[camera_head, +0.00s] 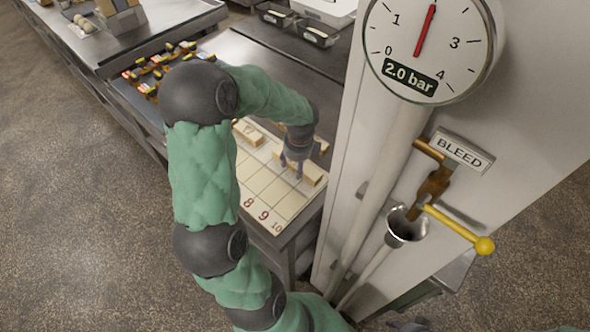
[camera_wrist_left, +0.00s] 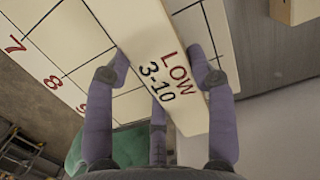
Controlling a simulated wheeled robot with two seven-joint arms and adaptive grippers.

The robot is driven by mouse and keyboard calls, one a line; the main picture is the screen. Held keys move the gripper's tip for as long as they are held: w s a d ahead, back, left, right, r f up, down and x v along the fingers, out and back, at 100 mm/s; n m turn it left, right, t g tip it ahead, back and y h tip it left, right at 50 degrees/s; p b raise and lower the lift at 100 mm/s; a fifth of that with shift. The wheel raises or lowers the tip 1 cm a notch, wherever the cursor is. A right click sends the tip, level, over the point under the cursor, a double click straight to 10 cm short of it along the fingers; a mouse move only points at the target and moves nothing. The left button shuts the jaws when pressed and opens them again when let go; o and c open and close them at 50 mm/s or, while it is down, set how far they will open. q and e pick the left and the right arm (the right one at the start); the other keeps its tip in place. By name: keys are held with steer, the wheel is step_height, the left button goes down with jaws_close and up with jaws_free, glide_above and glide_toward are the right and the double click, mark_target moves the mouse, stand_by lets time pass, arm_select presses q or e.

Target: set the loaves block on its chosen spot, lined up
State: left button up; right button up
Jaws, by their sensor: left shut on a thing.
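My left gripper (camera_head: 297,168) reaches down over a cream planning board (camera_head: 258,186) with a ruled grid and red numbers. In the left wrist view the gripper (camera_wrist_left: 165,72) is shut on a long cream block (camera_wrist_left: 140,35) marked "LOW 3-10". The word loaves is not legible on it. The block lies across the board (camera_wrist_left: 62,40) in that view, close to its edge. I cannot tell whether it touches the board. In the head view one cream block (camera_head: 313,173) shows beside the fingers and another (camera_head: 248,133) sits at the board's far end. My right gripper is not in view.
A white panel with a pressure gauge (camera_head: 428,40), a "BLEED" sign (camera_head: 461,151) and a yellow-knobbed lever (camera_head: 460,230) stands right of the board. Several small coloured items (camera_head: 150,72) lie on the counter beyond my arm. Dark tins (camera_head: 320,35) stand at the back.

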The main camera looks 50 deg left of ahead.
arm_select(q)
steer(key=shift+f, duration=0.95)
steer(key=shift+f, duration=0.15)
steer(key=o, duration=1.3)
steer(key=r+p, duration=0.1)
steer(key=r, duration=0.3)
steer(key=d+r+p, duration=0.1)
steer(key=r, duration=0.3)
steer(key=r+p, duration=0.1)
steer(key=r, duration=0.3)
steer(key=shift+w+d+r+p, duration=0.1)
steer(key=shift+d+p, duration=0.1)
steer(key=shift+p, duration=0.15)
